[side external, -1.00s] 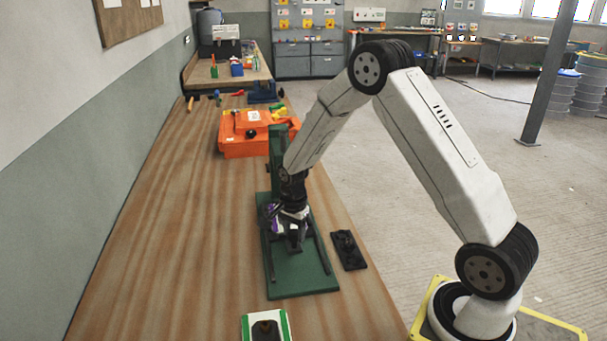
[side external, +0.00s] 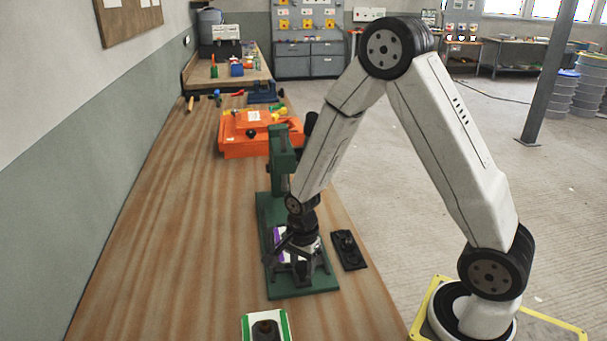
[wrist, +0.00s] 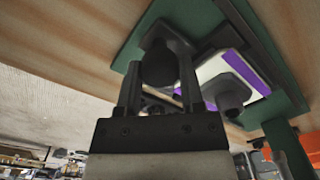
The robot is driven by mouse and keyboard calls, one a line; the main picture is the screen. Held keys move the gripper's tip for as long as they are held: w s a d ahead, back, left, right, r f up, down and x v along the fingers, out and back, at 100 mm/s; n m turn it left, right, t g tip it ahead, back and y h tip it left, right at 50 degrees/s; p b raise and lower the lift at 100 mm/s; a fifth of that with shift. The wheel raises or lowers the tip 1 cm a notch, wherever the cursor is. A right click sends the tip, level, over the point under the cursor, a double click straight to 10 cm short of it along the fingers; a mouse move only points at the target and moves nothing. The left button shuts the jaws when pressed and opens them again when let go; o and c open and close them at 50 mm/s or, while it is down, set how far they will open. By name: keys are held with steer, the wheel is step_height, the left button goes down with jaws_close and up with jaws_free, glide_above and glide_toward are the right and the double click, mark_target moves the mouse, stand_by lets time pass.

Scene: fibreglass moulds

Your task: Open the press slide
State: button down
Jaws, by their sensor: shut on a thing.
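The green press stands on the wooden bench; its base plate (side external: 322,287) lies flat and its column (side external: 283,155) rises at the far end. My gripper (side external: 300,268) is low over the near part of the base plate. In the wrist view my gripper (wrist: 160,78) has its two fingers on either side of a dark knob (wrist: 159,62), the handle of the press slide, and is shut on it. The slide carries a white and purple piece (side external: 279,246), which also shows in the wrist view (wrist: 240,72). My gripper partly hides the slide in the side view.
A small black fixture (side external: 347,251) lies just right of the press. A green-edged white block with a dark top (side external: 266,328) is at the near edge. An orange case (side external: 245,142) stands behind the press. The bench to the left is clear.

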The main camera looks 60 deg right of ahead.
steer(key=shift+w, duration=0.15)
steer(key=shift+c, duration=1)
jaws_free()
steer(key=shift+r, duration=0.2)
steer(key=shift+r, duration=3.75)
steer(key=s+a+r+n+t, duration=0.2)
steer(key=s+n, duration=0.5)
steer(key=n, duration=1.1)
steer(key=shift+a+r+t, duration=0.15)
steer(key=shift+a+t, duration=0.15)
steer(key=shift+a, duration=0.4)
